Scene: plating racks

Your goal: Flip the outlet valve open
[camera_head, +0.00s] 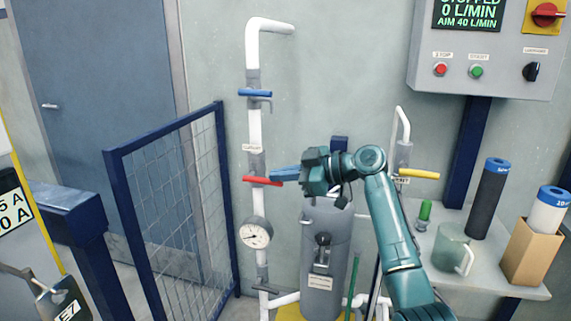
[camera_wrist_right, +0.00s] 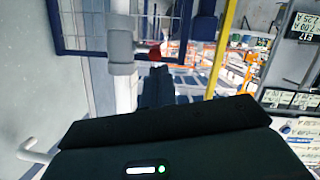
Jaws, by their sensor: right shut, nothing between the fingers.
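A red lever handle (camera_head: 262,181) sits across the white left-hand pipe and points right. A blue lever handle (camera_head: 254,93) sits higher on that pipe. A yellow lever handle (camera_head: 419,173) sits on the pipe to the right, with a small label beside it. The labels are too small to read surely, so I cannot tell which lever is the outlet valve. My right gripper (camera_head: 277,174) is shut and empty, its fingertips at the red handle's right end; contact is unclear. In the right wrist view the red handle (camera_wrist_right: 155,51) shows just beyond the fingers (camera_wrist_right: 158,86). My left gripper is out of view.
A grey filter housing (camera_head: 321,245) stands below my right arm, with a pressure gauge (camera_head: 255,233) to its left. A blue mesh fence (camera_head: 175,200) borders the left. A shelf (camera_head: 440,272) at right holds a jug (camera_head: 452,247) and cartridges. A control panel (camera_head: 484,85) hangs above.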

